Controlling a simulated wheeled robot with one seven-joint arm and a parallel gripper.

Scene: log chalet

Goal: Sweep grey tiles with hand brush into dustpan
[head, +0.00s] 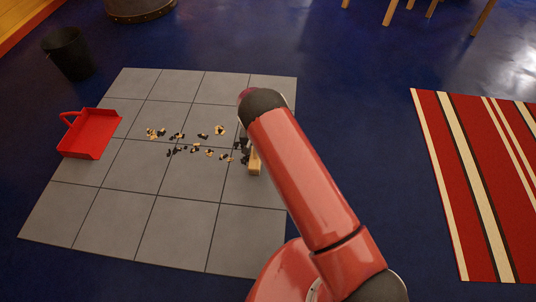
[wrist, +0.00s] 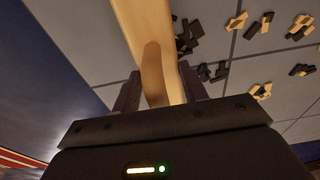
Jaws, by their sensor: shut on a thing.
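Grey tiles (head: 180,219) form a large square patch on the blue floor. Small black and tan pieces lie scattered over the middle of it, and some show in the wrist view (wrist: 263,91). A red dustpan (head: 90,134) lies at the left edge of the tiles. A wooden brush (head: 254,166) is partly hidden behind my arm, near the right side of the tiles. In the wrist view, my gripper (wrist: 159,88) is shut on the brush's pale wooden handle (wrist: 140,30). The bristles are not clearly visible.
A black bin (head: 69,55) stands past the back left of the tiles. A red striped rug (head: 470,180) lies on the right. Wooden furniture legs (head: 482,18) show at the back right. Blue floor (head: 365,110) between tiles and rug is clear.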

